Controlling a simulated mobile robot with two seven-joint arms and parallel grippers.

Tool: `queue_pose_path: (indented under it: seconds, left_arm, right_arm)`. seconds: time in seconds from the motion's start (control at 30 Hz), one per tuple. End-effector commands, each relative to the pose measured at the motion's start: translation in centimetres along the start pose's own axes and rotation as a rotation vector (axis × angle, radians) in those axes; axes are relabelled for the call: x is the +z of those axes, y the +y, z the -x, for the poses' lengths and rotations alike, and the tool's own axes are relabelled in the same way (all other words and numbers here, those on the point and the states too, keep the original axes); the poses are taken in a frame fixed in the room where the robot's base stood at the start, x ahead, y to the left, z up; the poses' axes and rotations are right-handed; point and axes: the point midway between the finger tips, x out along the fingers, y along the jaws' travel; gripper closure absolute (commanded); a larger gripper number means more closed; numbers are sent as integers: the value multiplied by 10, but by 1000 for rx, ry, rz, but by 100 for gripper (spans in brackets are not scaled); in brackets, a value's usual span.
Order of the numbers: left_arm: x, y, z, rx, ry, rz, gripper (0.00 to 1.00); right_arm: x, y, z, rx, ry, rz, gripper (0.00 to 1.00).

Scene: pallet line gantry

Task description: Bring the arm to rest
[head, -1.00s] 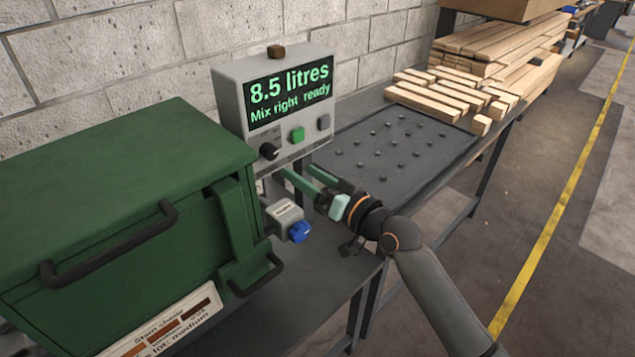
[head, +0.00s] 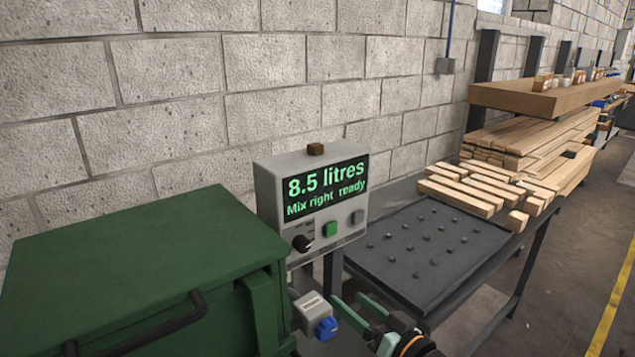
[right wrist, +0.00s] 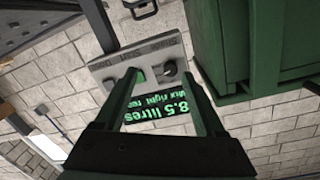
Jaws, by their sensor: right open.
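My right gripper (head: 349,299) is open and empty, its two green fingers apart, low in the head view. It is in front of and below the grey control box (head: 262,190), apart from it. The box's display (head: 325,188) reads "8.5 litres" and "Mix right ready". Under the display are a black knob (head: 303,243), a green button (head: 330,230) and a grey button (head: 357,217). In the right wrist view the box (right wrist: 170,52) appears upside down beyond the open fingers (right wrist: 158,80). Most of my right arm is out of frame. My left gripper is not in view.
A green lidded chest (head: 140,265) with a dark handle stands at left. A small box with a blue knob (head: 326,327) is just left of my right gripper. A dark studded table (head: 430,285) lies behind it, with stacked timber (head: 480,190) beyond. A block wall runs behind.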

Motion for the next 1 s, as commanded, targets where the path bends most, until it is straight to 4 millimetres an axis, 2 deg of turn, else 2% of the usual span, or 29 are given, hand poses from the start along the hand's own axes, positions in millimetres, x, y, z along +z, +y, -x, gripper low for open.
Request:
queue_pose_path:
  seconds: [0.03,0.17,0.3,0.4,0.5,0.6,0.7,1.0]
  left_arm:
    - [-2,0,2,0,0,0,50]
    - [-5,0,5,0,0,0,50]
    - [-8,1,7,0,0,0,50]
    - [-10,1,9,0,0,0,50]
    - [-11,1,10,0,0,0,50]
    - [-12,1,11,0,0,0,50]
    - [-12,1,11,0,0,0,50]
    - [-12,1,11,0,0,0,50]
  right_arm:
    - [28,10,11,44,-38,-4,28]
    - [103,34,50,168,-145,20,28]
    - [178,49,108,290,-278,64,28]
    - [224,53,153,359,-378,102,28]
    - [257,53,193,408,-464,139,28]
    - [278,52,222,438,-526,166,28]
    - [289,50,238,453,-560,183,28]
    - [292,50,243,457,-571,190,28]
